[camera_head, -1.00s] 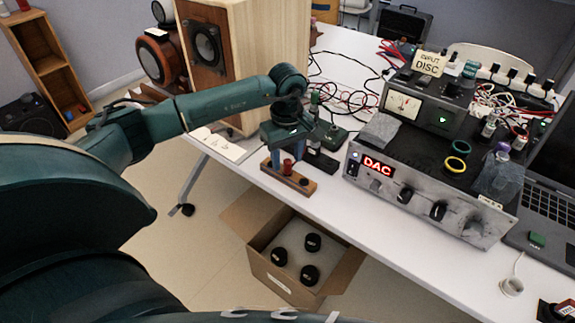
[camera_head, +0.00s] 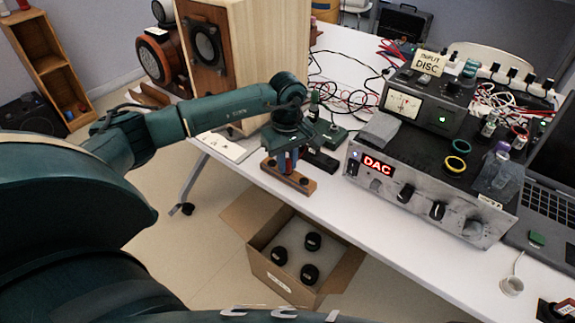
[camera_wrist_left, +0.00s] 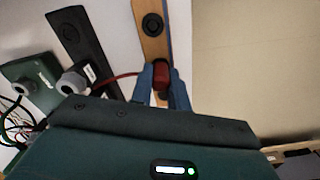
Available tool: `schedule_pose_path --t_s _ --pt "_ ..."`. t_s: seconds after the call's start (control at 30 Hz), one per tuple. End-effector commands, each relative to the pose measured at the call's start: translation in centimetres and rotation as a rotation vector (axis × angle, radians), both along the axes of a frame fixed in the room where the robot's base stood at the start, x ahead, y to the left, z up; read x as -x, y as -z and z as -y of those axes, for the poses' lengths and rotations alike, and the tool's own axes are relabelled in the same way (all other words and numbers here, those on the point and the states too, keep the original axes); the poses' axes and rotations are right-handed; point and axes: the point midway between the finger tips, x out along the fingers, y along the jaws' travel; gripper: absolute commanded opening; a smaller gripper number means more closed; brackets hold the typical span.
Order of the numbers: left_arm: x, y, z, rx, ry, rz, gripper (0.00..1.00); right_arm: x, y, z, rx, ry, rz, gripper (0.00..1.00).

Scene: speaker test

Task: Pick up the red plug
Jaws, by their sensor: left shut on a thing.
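The red plug (camera_wrist_left: 161,77) sits between the two blue fingers of my left gripper (camera_wrist_left: 162,84) in the left wrist view. The gripper is shut on it. In the head view my left gripper (camera_head: 287,161) is over the wooden strip (camera_head: 298,183) near the table's front edge, and the fingers mostly hide the plug. The wooden strip also shows in the left wrist view (camera_wrist_left: 153,48), with a black round socket on it. I cannot tell whether the plug is still seated in the strip. My right gripper is not in view.
A black strip (camera_head: 322,161) lies just beside the wooden one. A large wooden speaker (camera_head: 250,60) stands behind my left arm. The DAC unit (camera_head: 415,200) stands to the right. A cardboard box (camera_head: 262,266) is on the floor below the table edge.

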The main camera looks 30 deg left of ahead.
Motion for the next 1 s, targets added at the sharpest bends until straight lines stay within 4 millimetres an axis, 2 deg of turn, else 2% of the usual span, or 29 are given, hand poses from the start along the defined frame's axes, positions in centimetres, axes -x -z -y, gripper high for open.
schedule_pose_path --t_s 0.23,0.33,0.7,0.83,1.0 --pt "0.0 -0.1 0.0 0.0 0.0 0.001 0.0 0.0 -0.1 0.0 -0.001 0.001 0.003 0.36" --pt "-0.1 -0.9 0.0 0.001 0.0 0.004 0.0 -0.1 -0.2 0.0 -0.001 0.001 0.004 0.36" --pt "-0.1 -7.9 0.0 0.0 0.0 0.006 0.0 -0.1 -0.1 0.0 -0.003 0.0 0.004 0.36" --pt "0.0 -9.4 0.0 0.0 0.001 0.003 0.0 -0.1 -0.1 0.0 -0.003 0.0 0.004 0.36" --pt "0.0 -10.1 0.0 -0.001 0.0 0.003 0.0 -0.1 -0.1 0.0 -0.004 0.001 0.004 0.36"
